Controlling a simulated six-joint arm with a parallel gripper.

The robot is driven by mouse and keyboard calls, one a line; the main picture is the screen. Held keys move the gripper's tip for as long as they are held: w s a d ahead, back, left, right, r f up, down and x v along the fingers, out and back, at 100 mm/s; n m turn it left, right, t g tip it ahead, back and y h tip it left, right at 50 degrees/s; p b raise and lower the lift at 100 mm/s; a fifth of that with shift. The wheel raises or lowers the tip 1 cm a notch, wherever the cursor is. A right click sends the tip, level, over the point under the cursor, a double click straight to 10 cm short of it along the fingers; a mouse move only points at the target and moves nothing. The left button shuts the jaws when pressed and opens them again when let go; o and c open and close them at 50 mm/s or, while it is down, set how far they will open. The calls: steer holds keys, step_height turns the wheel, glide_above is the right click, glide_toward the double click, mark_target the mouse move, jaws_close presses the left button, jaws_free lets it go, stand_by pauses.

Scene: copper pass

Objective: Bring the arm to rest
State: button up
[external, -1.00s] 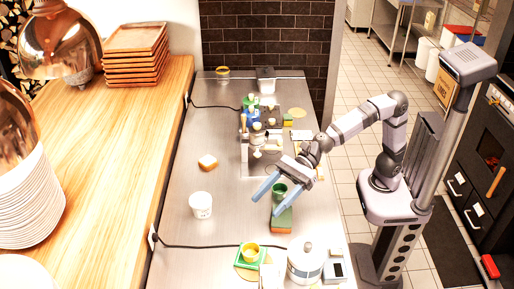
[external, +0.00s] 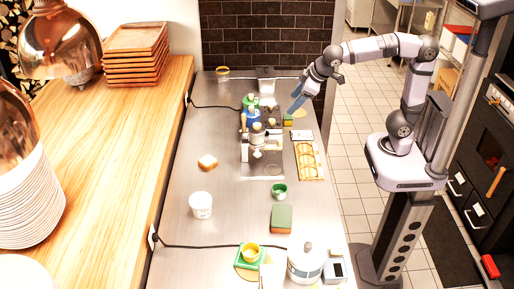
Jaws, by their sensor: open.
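My gripper (external: 298,106) is at the far right part of the steel counter (external: 235,215), by the counter's right edge. Its blue fingers point down and to the left, spread apart with nothing seen between them. The fingertips are near a small green and yellow block (external: 288,119); I cannot tell whether they touch it. My arm reaches back from its base at the right, raised and bent over the floor beside the counter.
A tan tray with round hollows (external: 309,160) lies near the right edge. A metal machine (external: 256,145) stands left of it. A green cup (external: 279,190), a green-topped block (external: 281,219), a white tub (external: 201,205) and a white canister (external: 305,263) stand nearer. The left middle is mostly clear.

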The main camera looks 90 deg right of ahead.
steer(key=s+a+f+g+y, duration=0.1)
steer(key=s+f, duration=0.1)
steer(key=f, duration=0.1)
steer(key=s+a+f+g, duration=0.1)
steer(key=s+a+f, duration=0.1)
steer(key=s+f, duration=0.1)
steer(key=s+a+f+g+y, duration=0.1)
steer(key=s+a+f, duration=0.1)
steer(key=f, duration=0.3)
steer(key=shift+s+a+f+n+y, duration=0.15)
steer(key=shift+s, duration=0.2)
steer(key=shift+s+a+f+n+y, duration=0.1)
steer(key=shift+s+n+y, duration=0.05)
steer(key=shift+s, duration=0.2)
steer(key=s+a+f+n+g+y, duration=0.1)
steer(key=s+a+f+g, duration=0.1)
steer(key=s+a+f, duration=0.2)
steer(key=s+f, duration=0.3)
steer(key=s, duration=0.1)
steer(key=shift+f+n, duration=0.15)
steer(key=shift+n, duration=0.15)
